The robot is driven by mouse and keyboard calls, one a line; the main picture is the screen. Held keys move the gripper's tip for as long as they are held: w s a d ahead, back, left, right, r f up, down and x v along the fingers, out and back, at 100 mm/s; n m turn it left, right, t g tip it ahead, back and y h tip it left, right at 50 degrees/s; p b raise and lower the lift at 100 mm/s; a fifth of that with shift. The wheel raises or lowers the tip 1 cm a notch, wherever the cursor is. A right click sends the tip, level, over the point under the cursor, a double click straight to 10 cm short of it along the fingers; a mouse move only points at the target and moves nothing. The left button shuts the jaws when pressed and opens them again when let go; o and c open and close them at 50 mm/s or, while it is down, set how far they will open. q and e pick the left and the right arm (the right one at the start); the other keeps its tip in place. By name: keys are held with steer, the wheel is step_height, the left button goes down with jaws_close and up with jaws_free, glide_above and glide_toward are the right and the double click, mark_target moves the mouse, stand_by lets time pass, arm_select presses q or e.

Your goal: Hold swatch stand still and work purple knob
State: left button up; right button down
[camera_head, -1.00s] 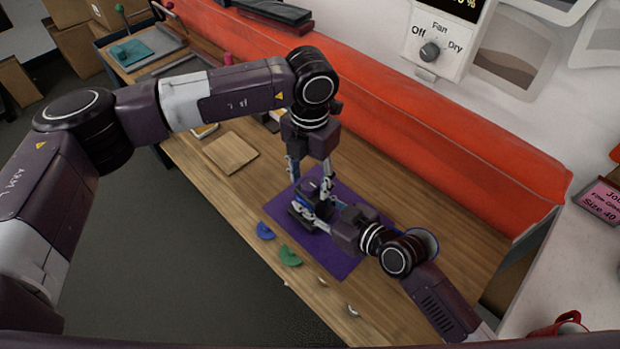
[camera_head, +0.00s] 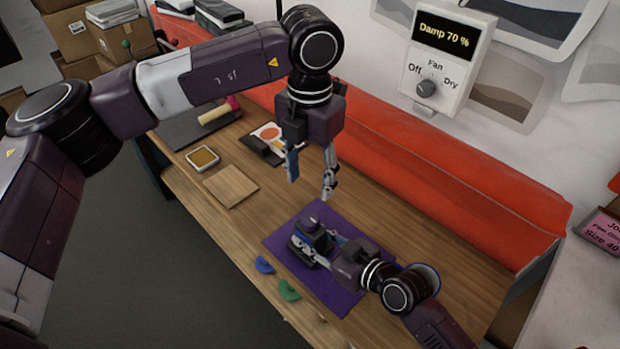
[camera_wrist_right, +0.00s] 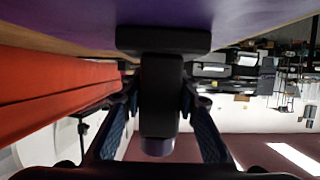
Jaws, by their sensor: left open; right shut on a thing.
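The swatch stand (camera_head: 304,243) is a dark block on a wide base, on the purple mat (camera_head: 344,296). Its purple knob (camera_head: 311,220) is on top. In the right wrist view, which is upside down, the stand's dark column (camera_wrist_right: 160,95) hangs from its base, with the purple knob (camera_wrist_right: 157,147) at the lower end. My right gripper (camera_head: 322,244) is shut on the stand, one finger on each side of the column. My left gripper (camera_head: 311,175) is open and empty, above the knob and apart from it.
A blue piece (camera_head: 264,265) and a green piece (camera_head: 288,291) lie by the mat's front edge. A wooden square (camera_head: 231,186) and a small tray (camera_head: 202,158) lie left on the table. The red padded roll (camera_head: 440,178) runs along the back. A panel (camera_head: 445,60) reads Damp 70 %.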

steer(key=c, duration=1.4)
jaws_free()
